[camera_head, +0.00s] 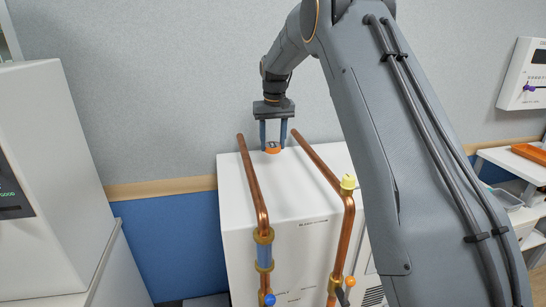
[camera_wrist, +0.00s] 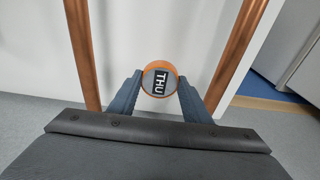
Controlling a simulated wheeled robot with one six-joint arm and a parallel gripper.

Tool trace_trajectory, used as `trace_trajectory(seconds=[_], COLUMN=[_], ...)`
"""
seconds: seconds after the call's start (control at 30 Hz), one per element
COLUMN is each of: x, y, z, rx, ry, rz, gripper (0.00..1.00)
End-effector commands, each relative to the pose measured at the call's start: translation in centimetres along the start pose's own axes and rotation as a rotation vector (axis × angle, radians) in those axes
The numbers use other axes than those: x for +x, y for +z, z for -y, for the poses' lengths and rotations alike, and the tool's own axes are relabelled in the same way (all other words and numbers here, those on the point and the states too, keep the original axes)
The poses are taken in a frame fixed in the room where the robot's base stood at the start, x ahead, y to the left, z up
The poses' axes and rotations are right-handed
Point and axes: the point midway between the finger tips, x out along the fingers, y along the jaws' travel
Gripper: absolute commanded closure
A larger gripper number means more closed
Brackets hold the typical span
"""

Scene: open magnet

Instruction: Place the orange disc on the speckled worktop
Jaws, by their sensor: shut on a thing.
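The orange disc (camera_head: 272,150) is between the two blue-grey fingers of my gripper (camera_head: 273,140), above or at the white cabinet's top. I cannot tell whether the disc touches the cabinet top. No clearly speckled worktop shows in either view.
Two copper pipes (camera_head: 250,180) (camera_head: 325,170) run over the white cabinet (camera_head: 290,200), one on each side of the disc. A large white machine (camera_head: 45,150) stands left; white shelving with an orange item (camera_head: 530,152) stands right.

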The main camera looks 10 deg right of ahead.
Motion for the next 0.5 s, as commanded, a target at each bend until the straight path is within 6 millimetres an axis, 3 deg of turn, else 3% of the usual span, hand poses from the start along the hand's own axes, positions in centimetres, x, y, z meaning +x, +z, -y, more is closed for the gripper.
trace_trajectory(seconds=[0.5], x=[5.4], y=[0.8], z=[-0.2], rx=[0.003], ry=[0.000], rz=[0.002], gripper=[0.83])
